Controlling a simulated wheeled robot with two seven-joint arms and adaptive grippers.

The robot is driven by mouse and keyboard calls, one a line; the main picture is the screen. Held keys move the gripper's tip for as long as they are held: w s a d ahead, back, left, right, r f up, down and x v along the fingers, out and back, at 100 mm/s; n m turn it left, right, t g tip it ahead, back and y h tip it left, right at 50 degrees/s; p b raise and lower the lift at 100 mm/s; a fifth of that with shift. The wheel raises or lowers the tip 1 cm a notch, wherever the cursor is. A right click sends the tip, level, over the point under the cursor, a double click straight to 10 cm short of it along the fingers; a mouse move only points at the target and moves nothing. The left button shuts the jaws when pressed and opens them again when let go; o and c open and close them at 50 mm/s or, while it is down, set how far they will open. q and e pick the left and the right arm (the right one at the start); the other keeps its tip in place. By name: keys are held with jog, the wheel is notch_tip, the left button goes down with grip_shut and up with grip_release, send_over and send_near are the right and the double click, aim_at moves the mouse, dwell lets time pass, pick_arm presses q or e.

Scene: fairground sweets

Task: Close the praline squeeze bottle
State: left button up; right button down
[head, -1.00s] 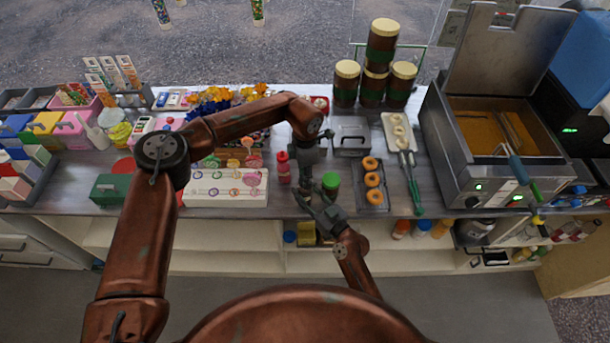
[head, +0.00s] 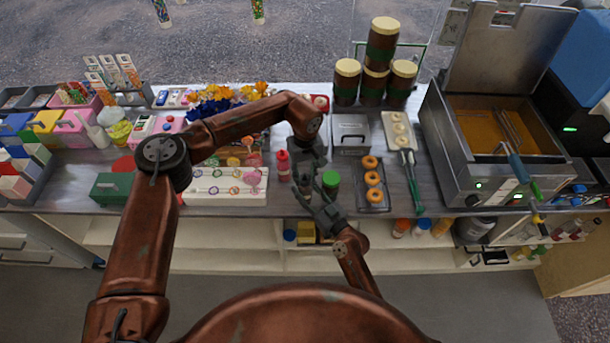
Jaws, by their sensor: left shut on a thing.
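My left gripper (head: 304,183) reaches down between a red squeeze bottle (head: 283,168) and a green-capped bottle (head: 331,182) near the counter's front edge. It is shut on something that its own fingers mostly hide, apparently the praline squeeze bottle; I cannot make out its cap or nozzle. My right gripper (head: 309,189) comes up from below, close against the left one, with its fingers spread apart. The red bottle and the green-capped bottle both stand upright. I cannot tell whether either gripper touches the green-capped bottle.
A dark tray of ring doughnuts (head: 373,185) stands just right of the bottles. A grey metal box (head: 351,134) is behind them. A white board with rings (head: 215,190) lies to the left. The fryer (head: 490,160) stands far right. Stacked jars (head: 376,83) are at the back.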

pick_arm(q)
jog(key=m, duration=1)
jog(key=o, duration=0.7)
jog(key=shift+o, duration=0.2)
jog(key=shift+r, duration=2.25)
